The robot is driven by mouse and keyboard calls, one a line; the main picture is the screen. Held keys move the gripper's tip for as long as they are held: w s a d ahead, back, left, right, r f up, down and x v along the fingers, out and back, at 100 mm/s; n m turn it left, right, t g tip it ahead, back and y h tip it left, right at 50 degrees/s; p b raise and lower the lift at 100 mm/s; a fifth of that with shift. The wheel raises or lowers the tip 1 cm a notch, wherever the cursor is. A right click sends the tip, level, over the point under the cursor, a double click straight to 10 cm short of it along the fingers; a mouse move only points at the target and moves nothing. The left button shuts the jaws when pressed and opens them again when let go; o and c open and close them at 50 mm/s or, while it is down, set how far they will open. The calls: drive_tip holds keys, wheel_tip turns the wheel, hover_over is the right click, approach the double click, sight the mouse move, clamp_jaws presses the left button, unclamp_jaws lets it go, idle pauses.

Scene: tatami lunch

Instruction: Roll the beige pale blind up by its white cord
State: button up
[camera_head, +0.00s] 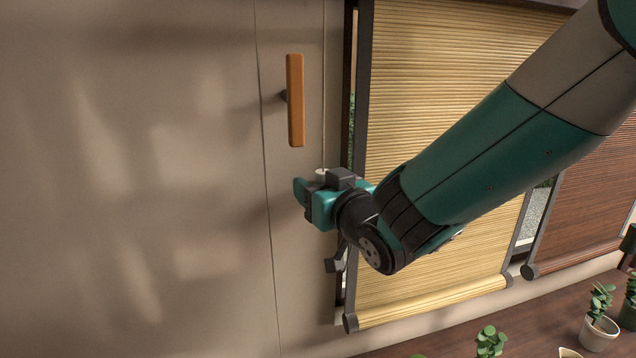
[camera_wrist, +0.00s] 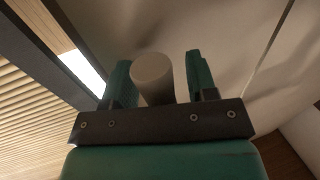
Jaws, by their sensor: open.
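The beige pale blind (camera_head: 440,110) hangs unrolled over the window, its bottom roll near the sill; part of it is hidden behind my arm. The white cord (camera_head: 324,90) hangs straight down along the wall left of the blind. A pale knob (camera_head: 321,173) at its lower end shows just above my gripper (camera_head: 308,193). In the wrist view the round knob (camera_wrist: 153,76) stands between the two teal fingers of my open gripper (camera_wrist: 159,72). The fingers flank it with a visible gap on the right; whether the left finger touches it I cannot tell.
An orange-brown wooden handle (camera_head: 295,100) is fixed on the wall panel left of the cord. A darker brown blind (camera_head: 598,190) hangs at the right. Potted plants (camera_head: 598,325) stand on the dark wooden surface (camera_head: 530,330) below. The wall at left is clear.

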drive_tip(key=shift+c, duration=0.2)
clamp_jaws()
wheel_tip(320, 180, down, 28)
drive_tip(key=b, duration=3)
drive_tip(key=shift+r, duration=0.2)
drive_tip(key=shift+o, duration=0.2)
unclamp_jaws()
drive_tip(key=shift+r, duration=0.15)
